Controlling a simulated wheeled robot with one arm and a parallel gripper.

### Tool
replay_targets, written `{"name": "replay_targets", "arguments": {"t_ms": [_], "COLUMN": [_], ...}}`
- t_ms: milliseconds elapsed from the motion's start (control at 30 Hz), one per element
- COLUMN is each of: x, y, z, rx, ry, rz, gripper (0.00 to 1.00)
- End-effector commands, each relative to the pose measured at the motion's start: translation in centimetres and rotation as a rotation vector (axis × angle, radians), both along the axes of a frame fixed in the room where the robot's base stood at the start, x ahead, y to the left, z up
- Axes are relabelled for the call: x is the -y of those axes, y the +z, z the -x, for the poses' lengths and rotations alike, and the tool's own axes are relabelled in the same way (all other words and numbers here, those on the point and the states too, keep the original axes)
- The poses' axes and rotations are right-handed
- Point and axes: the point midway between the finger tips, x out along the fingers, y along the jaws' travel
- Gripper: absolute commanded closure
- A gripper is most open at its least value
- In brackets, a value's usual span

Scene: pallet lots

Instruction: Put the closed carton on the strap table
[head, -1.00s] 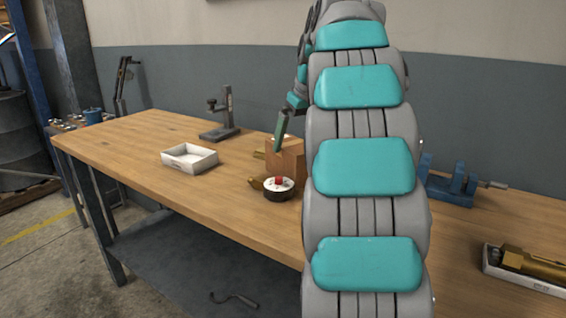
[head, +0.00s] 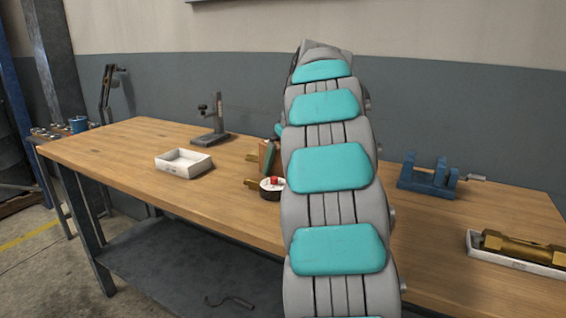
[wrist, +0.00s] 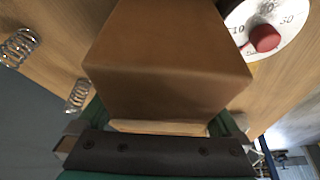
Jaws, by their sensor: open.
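The closed carton (wrist: 165,55) is a plain brown box that fills the middle of the wrist view. My gripper (wrist: 158,122) is open, with its dark palm close to the carton and a green finger at each side. I cannot tell whether the fingers touch it. In the head view my arm hides most of the carton; a brown edge shows beside a green finger on the wooden workbench (head: 130,165). I cannot tell whether any surface in view is the strap table.
A round dial with a red knob (head: 271,182) stands close by the carton. A white tray (head: 184,163), a gauge stand (head: 211,130), a blue vise (head: 428,178) and a tray with a brass part (head: 520,248) are on the bench. Two springs (wrist: 20,46) lie near the carton.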

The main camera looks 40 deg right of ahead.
Motion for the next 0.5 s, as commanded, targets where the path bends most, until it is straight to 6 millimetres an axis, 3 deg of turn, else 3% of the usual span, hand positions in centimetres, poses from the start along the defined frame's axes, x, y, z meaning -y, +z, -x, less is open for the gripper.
{"name": "replay_targets", "arguments": {"t_ms": [500], "x": [-0.02], "y": [-0.55], "z": [0.00], "rx": [-0.001], "ry": [0.000], "rz": [0.000], "gripper": [0.00]}}
